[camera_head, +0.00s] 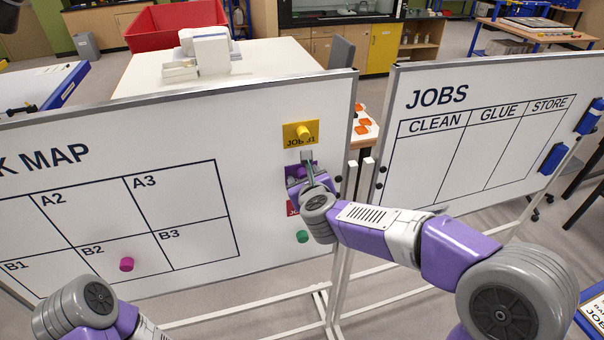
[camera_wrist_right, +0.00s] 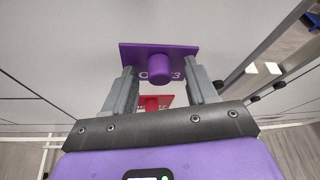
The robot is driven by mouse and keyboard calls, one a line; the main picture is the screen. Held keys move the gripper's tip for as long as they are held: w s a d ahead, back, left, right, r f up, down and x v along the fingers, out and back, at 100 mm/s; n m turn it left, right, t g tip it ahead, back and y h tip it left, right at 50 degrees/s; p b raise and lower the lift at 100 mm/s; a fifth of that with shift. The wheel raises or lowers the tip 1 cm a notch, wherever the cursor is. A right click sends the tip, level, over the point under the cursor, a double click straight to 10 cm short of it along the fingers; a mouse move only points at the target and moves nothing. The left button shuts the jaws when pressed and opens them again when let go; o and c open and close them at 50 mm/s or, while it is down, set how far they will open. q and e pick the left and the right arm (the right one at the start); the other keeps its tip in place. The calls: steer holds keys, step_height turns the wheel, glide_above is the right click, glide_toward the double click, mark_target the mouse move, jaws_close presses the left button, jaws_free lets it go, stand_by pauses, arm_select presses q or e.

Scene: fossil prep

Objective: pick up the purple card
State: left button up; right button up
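The purple card (camera_head: 292,171) is on the left whiteboard, below the yellow card (camera_head: 290,130), partly hidden by my right gripper. In the right wrist view the purple card (camera_wrist_right: 133,55) has a round purple knob (camera_wrist_right: 160,73) at its middle. My right gripper (camera_wrist_right: 162,84) is open in front of the card, with one finger on each side of the knob and a visible gap to it. It also shows in the head view (camera_head: 308,172). My left arm shows at the lower left, but its gripper is out of view.
A red card (camera_wrist_right: 168,100) with a red knob sits just below the purple one. A green magnet (camera_head: 302,236) is lower on the board, and a pink magnet (camera_head: 127,264) is at B2. The JOBS whiteboard (camera_head: 480,135) stands to the right, its grid empty.

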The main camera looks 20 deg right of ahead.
jaws_close()
steer(key=shift+s+r, duration=0.4)
steer(key=shift+r, duration=0.05)
step_height(320, 180, up, 6)
steer(key=p, duration=0.3)
steer(key=s, duration=1.9)
steer(key=shift+d, duration=0.3)
